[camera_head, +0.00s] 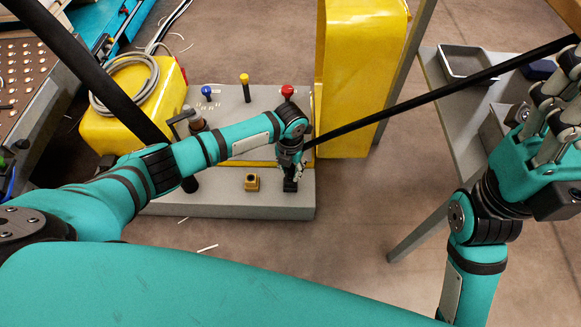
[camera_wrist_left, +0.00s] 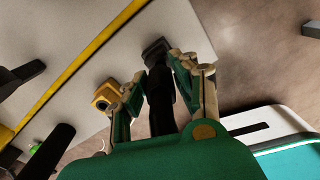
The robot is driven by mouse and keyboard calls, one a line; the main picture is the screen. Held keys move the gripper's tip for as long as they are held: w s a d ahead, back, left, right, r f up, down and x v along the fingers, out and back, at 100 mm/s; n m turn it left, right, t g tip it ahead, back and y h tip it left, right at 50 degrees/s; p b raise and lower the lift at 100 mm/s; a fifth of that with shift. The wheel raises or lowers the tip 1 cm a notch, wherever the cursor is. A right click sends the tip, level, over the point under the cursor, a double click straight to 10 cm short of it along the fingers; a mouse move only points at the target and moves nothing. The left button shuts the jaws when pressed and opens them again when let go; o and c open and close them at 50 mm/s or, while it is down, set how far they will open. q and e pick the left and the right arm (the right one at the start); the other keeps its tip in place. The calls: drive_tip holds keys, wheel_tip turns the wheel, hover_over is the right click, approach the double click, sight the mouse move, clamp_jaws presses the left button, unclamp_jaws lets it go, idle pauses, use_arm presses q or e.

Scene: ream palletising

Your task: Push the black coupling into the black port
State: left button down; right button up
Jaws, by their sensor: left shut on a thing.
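My left gripper (camera_head: 291,172) is at the front right corner of the grey panel. It is shut on the black coupling, a dark cylinder (camera_wrist_left: 161,105) between its fingers in the left wrist view. The black port (camera_wrist_left: 155,50) shows just beyond the coupling's far end in the left wrist view; in the head view (camera_head: 290,186) it is directly below the gripper. The coupling looks lined up with the port, but I cannot tell whether they touch or how deep it sits. My right gripper (camera_head: 556,97) is at the upper right, fingers apart, empty, away from the panel.
A yellow port (camera_head: 251,183) stands left of the black one. Blue (camera_head: 206,90), yellow (camera_head: 244,79) and red (camera_head: 288,90) knobs stand at the panel's back. A tall yellow cabinet (camera_head: 360,70) is behind.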

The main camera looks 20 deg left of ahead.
use_arm(q)
drive_tip(key=shift+f+b, duration=0.7)
drive_tip(key=shift+f, duration=0.65)
drive_tip(key=c, duration=0.9)
unclamp_jaws()
drive_tip(key=shift+c, duration=0.2)
wheel_tip(320, 180, up, 12)
drive_tip(key=shift+r, duration=0.1)
